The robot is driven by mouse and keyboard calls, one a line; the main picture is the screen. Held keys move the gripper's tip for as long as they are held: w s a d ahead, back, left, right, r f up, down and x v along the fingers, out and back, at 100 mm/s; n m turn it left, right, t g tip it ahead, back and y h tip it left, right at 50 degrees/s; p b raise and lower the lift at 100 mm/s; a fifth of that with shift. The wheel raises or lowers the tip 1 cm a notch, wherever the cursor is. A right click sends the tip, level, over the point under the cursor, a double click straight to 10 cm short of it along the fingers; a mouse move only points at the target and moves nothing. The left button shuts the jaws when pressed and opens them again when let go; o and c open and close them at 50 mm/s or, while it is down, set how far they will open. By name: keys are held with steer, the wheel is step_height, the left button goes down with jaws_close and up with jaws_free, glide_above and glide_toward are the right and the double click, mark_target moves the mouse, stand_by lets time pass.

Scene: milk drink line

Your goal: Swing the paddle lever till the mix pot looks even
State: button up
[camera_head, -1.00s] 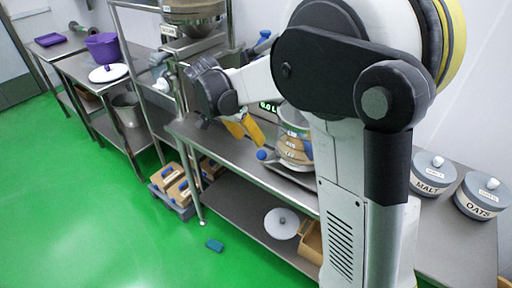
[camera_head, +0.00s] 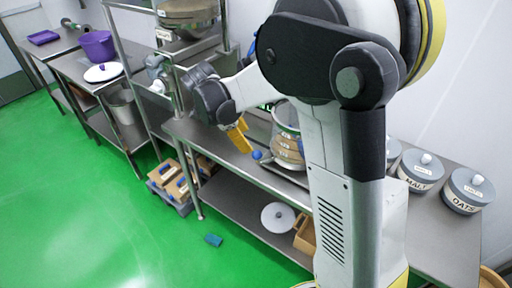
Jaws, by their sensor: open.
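The mix pot (camera_head: 287,117) is a clear round vessel with brown contents, standing on the steel bench behind my arm. My arm hides its right side, and I cannot tell how even the contents are. A blue ball knob (camera_head: 257,155) sticks out at the pot's lower left; it looks like the end of the paddle lever, whose rod is hardly visible. My gripper (camera_head: 242,142), with yellow-orange fingers, is open and empty, pointing down just left of the pot and a little above the knob. It appears apart from the knob.
Grey lidded tubs marked MALT (camera_head: 420,172) and OATS (camera_head: 466,192) stand on the bench at right. A white lid (camera_head: 278,216) lies on the lower shelf. A blue item (camera_head: 213,240) lies on the green floor. A purple tub (camera_head: 97,46) stands far left.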

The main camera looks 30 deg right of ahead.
mark_target(255, 152)
steer(key=shift+m, duration=0.3)
steer(key=b+x, duration=0.3)
steer(key=x, duration=0.8)
steer(key=shift+b, duration=0.4)
steer(key=shift+c, duration=0.5)
jaws_close()
